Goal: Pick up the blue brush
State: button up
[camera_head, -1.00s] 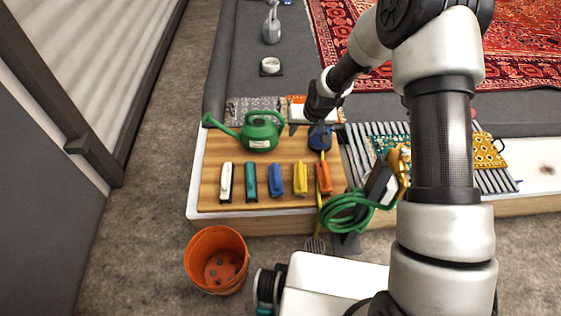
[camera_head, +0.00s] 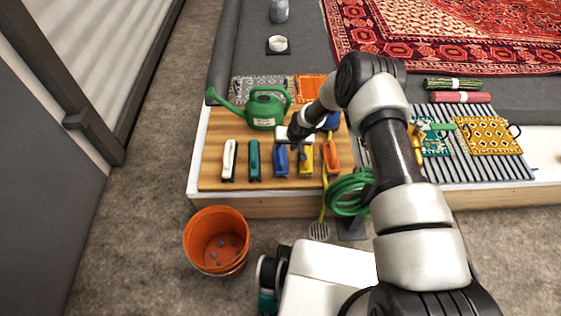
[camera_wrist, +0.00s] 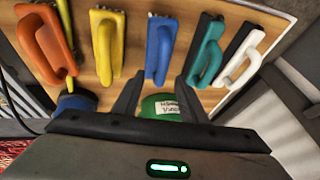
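The blue brush (camera_head: 281,161) lies on a wooden board, in a row between a teal brush (camera_head: 254,160) and a yellow brush (camera_head: 305,160). In the wrist view the blue brush (camera_wrist: 160,46) is in the upper middle, its handle pointing towards my gripper. My gripper (camera_wrist: 160,80) is open and empty, with one finger either side of the brush's line. In the head view my gripper (camera_head: 294,146) hangs over the board near the blue and yellow brushes. The gap in height to the brush is hard to tell.
A white brush (camera_head: 229,160) and an orange brush (camera_head: 331,157) end the row. A green watering can (camera_head: 265,108) stands behind it. A green hose coil (camera_head: 349,195) is at the board's right. An orange bucket (camera_head: 216,241) stands on the floor in front.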

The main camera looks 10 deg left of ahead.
aim_at(281, 150)
jog(key=b+x, duration=0.1)
jog(key=x, duration=0.1)
jog(key=b+x, duration=0.1)
jog(key=x, duration=0.2)
jog(key=shift+s+a, duration=0.1)
jog(key=shift+s, duration=0.1)
jog(key=shift+w+a+f, duration=0.15)
jog(key=shift+f, duration=0.15)
grip_shut()
